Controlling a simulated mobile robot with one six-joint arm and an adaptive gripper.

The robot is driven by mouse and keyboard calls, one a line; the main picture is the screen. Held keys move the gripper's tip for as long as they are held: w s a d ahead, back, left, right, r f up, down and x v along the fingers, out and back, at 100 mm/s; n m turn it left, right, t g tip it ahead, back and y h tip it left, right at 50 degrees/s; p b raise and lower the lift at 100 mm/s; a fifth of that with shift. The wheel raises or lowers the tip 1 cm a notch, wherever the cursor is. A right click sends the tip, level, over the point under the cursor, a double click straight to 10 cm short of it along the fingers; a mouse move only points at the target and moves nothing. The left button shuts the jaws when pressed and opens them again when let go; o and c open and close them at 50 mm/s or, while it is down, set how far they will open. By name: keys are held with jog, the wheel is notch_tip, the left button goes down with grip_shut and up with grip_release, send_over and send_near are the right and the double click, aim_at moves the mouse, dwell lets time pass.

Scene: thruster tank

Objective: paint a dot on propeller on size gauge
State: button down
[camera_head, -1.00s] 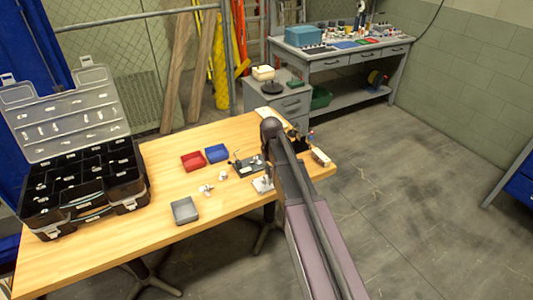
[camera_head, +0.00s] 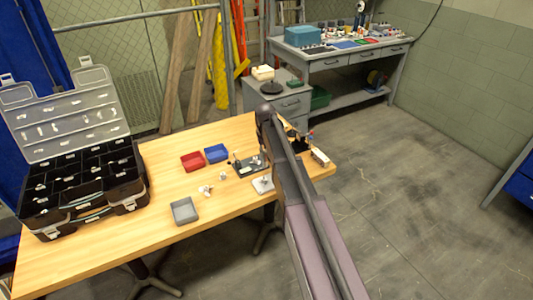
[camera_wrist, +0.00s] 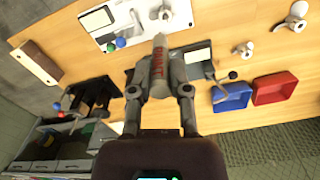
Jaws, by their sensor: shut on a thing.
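My gripper (camera_wrist: 158,90) is shut on a grey paint marker (camera_wrist: 157,68) with red "PAINT" lettering, its far end pointing up in the wrist view. Beyond that end lies a pale plate (camera_wrist: 105,22), likely the size gauge, with a white propeller (camera_wrist: 166,12) on it, partly cut off by the frame edge. In the head view the pale plate (camera_head: 259,187) is beside my arm, which hides my gripper. Whether the marker touches the propeller cannot be told. Two loose white propellers (camera_wrist: 243,50) (camera_wrist: 297,14) lie on the table.
A dark fixture (camera_head: 248,168) is near the plate. A black organizer case (camera_head: 85,190) stands open at left. A pale block (camera_head: 320,157) sits near the right edge.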

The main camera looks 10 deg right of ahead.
aim_at(266, 160)
jog(key=shift+f, duration=0.2)
jog(key=shift+f+b, duration=1.7)
jog(key=shift+b, duration=0.2)
jog(key=shift+s+f+b, duration=0.15)
jog(key=shift+f+b, duration=0.45)
jog(key=shift+b, duration=0.05)
dwell(3.1)
jog(key=shift+r+p, duration=2.5)
jog(key=shift+p, duration=0.05)
